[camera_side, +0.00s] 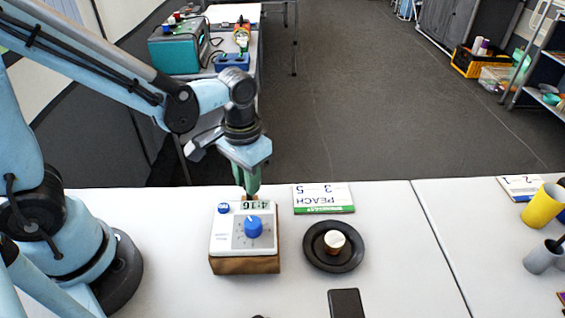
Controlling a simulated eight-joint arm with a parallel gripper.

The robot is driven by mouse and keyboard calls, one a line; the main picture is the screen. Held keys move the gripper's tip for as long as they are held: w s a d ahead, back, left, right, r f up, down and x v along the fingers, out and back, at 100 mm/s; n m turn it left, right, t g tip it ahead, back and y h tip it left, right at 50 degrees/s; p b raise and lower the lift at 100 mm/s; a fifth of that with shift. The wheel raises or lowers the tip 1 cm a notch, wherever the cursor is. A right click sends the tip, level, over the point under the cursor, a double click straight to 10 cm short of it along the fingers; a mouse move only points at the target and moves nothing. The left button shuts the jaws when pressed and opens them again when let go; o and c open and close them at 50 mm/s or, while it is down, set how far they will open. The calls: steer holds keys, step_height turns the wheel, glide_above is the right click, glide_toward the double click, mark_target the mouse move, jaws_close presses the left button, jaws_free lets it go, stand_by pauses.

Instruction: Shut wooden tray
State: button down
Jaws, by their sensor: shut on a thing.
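A white timer box with a blue dial stands on a brown wooden base (244,265) on the white table, left of centre. My gripper (251,193) points down at the far edge of this box, its green fingers close together. The fingers are shut on a small brown part (250,199) behind the display, which looks like part of the wooden tray. The box hides most of that part, so I cannot tell how far the tray stands out.
A black plate (312,258) with a small white and brown cup (334,241) is to the right. A PEACH card (323,198) lies behind it. A black phone-like slab (345,303) is at the front. A yellow cup (543,207) and grey mug (543,258) stand far right.

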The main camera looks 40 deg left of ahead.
steer(key=shift+s+d, duration=0.8)
steer(key=shift+d, duration=0.05)
steer(key=c, duration=1)
jaws_free()
